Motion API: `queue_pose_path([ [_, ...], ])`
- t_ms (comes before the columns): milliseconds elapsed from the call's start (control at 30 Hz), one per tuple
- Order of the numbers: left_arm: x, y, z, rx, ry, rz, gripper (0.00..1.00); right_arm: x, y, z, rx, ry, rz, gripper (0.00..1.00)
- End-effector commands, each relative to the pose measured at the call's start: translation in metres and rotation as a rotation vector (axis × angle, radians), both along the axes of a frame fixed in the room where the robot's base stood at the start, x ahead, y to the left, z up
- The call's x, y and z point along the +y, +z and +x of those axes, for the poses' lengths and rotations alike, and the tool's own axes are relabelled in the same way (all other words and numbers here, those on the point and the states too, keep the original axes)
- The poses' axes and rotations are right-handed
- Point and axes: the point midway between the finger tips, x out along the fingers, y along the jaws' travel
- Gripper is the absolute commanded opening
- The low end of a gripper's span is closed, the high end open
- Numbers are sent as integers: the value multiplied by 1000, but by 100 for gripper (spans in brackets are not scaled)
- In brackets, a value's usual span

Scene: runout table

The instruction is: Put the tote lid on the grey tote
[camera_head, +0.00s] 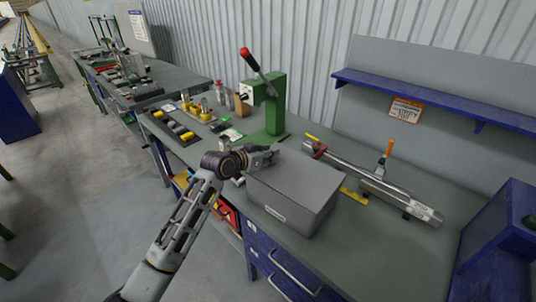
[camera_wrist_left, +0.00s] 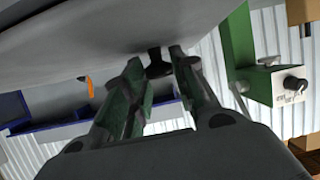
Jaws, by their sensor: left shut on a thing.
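The grey tote (camera_head: 272,211) stands on the bench in the middle of the head view, with a pale label on its front. A flat grey lid (camera_head: 308,180) covers its top; I cannot tell whether the lid rests fully on the rim. My left gripper (camera_head: 268,157) is at the lid's back left part. In the left wrist view my left gripper (camera_wrist_left: 158,75) is shut on the lid's small black knob (camera_wrist_left: 156,58), with the lid's grey surface (camera_wrist_left: 70,45) filling the upper left. My right gripper is not in view.
A green press (camera_head: 275,110) with a red-knobbed lever stands behind the gripper. A long metal clamp assembly (camera_head: 370,178) lies right of the tote. Small parts (camera_head: 183,133) sit to the left. A blue shelf (camera_head: 440,100) runs along the wall.

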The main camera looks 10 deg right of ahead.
Motion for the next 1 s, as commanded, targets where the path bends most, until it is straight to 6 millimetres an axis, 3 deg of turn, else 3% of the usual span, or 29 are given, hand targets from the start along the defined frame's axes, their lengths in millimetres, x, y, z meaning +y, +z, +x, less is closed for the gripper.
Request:
queue_pose_path([
  [400, 0, -4, 0, -1, 0, -1, 0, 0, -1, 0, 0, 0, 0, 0],
  [433, 0, -4, 0, -1, 0, -1, 30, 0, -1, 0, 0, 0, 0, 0],
  [600, 0, -4, 0, 0, 0, 0, 52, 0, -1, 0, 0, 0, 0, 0],
  [1000, 1, -4, -1, 1, 0, 1, 53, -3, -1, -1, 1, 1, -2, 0],
])
